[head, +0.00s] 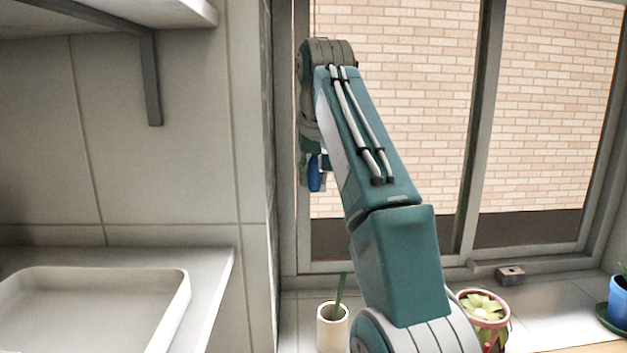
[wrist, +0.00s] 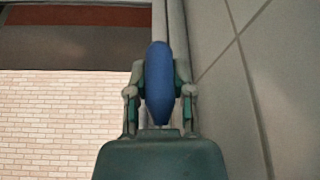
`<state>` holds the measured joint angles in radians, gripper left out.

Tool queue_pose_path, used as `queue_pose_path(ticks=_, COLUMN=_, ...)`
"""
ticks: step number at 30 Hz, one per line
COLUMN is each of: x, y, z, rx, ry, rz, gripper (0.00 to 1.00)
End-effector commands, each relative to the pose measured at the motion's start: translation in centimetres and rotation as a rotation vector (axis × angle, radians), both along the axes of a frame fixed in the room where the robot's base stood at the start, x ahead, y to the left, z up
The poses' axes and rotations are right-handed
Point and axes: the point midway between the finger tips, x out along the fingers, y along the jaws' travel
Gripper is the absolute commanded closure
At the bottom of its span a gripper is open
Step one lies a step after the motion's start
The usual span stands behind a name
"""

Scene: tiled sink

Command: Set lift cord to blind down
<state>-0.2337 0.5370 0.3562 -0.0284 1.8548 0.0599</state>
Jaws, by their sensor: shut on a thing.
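The blue lift cord handle (wrist: 158,78) is a smooth, tapered piece between the two fingers of my gripper (wrist: 159,92) in the wrist view. The fingers are shut on it, one on each side. In the head view part of the blue handle (head: 315,173) shows below my wrist, beside the left window frame. My arm hides most of my gripper there. I cannot clearly make out the cord, and the blind itself is not seen in either view.
A tiled wall (head: 252,150) stands close to the left of the window (head: 540,110). On the sill are a white cup (head: 332,328), a pink potted plant (head: 484,308) and a blue pot (head: 618,302). A shelf bracket (head: 151,80) and a white tray (head: 95,290) are at the left.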

Motion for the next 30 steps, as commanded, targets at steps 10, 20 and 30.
queue_pose_path(ticks=10, x=-0.01, y=0.06, z=0.02, rx=0.001, ry=0.0, rz=0.001, gripper=1.0)
queue_pose_path(ticks=20, x=-0.09, y=0.03, z=0.08, rx=0.001, ry=0.001, rz=0.0, gripper=0.33)
queue_pose_path(ticks=30, x=-0.12, y=-0.04, z=0.1, rx=0.001, ry=0.001, rz=0.0, gripper=0.33)
